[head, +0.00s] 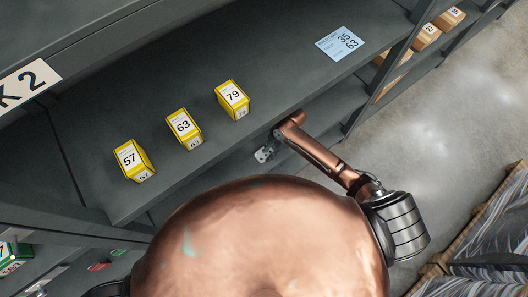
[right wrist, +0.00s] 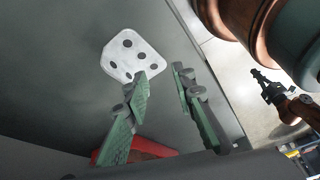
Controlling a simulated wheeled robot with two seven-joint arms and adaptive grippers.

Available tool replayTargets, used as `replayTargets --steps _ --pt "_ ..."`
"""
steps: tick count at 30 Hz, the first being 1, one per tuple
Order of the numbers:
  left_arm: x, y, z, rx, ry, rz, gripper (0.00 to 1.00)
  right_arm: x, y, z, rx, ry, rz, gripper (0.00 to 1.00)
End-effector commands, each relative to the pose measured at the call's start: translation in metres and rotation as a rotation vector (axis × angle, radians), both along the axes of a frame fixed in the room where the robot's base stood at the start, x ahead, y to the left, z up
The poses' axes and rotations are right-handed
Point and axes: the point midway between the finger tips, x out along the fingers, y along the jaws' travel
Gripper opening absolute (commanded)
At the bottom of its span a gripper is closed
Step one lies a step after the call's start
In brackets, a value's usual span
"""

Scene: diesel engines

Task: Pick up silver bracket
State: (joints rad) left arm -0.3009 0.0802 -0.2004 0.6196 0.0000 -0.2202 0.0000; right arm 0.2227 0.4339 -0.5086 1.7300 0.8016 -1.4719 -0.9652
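The silver bracket (right wrist: 125,52) is a pale, rounded flat plate with several dark holes. In the right wrist view it lies on a dark grey surface, just beyond my fingertips. My right gripper (right wrist: 163,76) is open, with green-padded fingers apart and nothing between them. The left finger's tip overlaps the bracket's lower edge in the picture; I cannot tell whether it touches. In the head view my right gripper (head: 265,153) shows small at the shelf's front edge, and I cannot make out the bracket there. My left gripper (right wrist: 266,86) shows small and dark in the right wrist view.
A red object (right wrist: 135,148) lies behind my right fingers. Yellow boxes (head: 134,160) (head: 184,128) (head: 232,99) and a pale blue label (head: 340,43) are on the upper shelf (head: 290,75). A dark post (head: 385,75) stands at right. Concrete floor (head: 430,120) lies beyond.

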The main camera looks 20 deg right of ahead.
Motion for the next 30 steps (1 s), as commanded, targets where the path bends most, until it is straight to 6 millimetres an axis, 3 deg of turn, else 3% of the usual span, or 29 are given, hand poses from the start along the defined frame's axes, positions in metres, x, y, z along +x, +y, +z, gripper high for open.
replayTargets --steps 1,6,12,30 --pt "0.0 0.0 0.001 0.0 0.0 0.0 0.0 0.014 -0.002 0.008 -0.006 -0.008 0.09 0.24" --pt "0.001 0.0 0.002 0.0 -0.002 0.0 0.0 0.042 -0.007 0.024 0.004 -0.019 0.303 0.24" --pt "0.001 0.0 0.002 0.0 -0.002 0.0 0.0 0.057 -0.011 0.032 0.016 -0.024 0.406 0.24" --pt "0.001 0.0 -0.004 0.0 0.0 0.0 0.0 0.047 0.015 -0.032 0.019 -0.025 0.411 0.24"
